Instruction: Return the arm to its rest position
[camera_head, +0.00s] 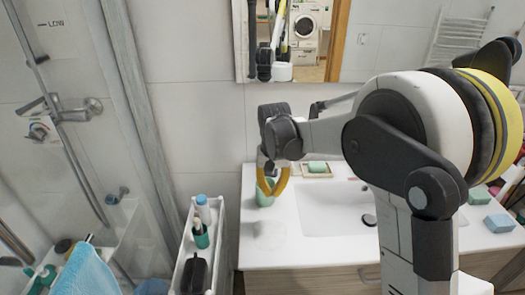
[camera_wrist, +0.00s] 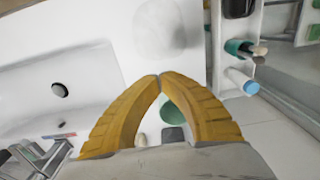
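My gripper (camera_head: 272,178) has yellow fingers and hangs at the end of my arm, above the left part of the white washbasin counter (camera_head: 262,252). In the wrist view my gripper (camera_wrist: 160,76) has its fingertips touching, with nothing seen held at the tips. A green cup (camera_head: 265,193) stands on the counter just beyond or below the fingers, partly hidden by them. It also shows through the gap between the fingers in the wrist view (camera_wrist: 172,112). My arm reaches across the right half of the head view and hides part of the basin.
The sink basin (camera_head: 325,215) lies right of the gripper. A soap dish (camera_head: 317,170) is at the back. A narrow white cart (camera_head: 218,255) with bottles stands left of the counter. A mirror (camera_head: 300,40) is on the wall behind. The counter's front left is clear.

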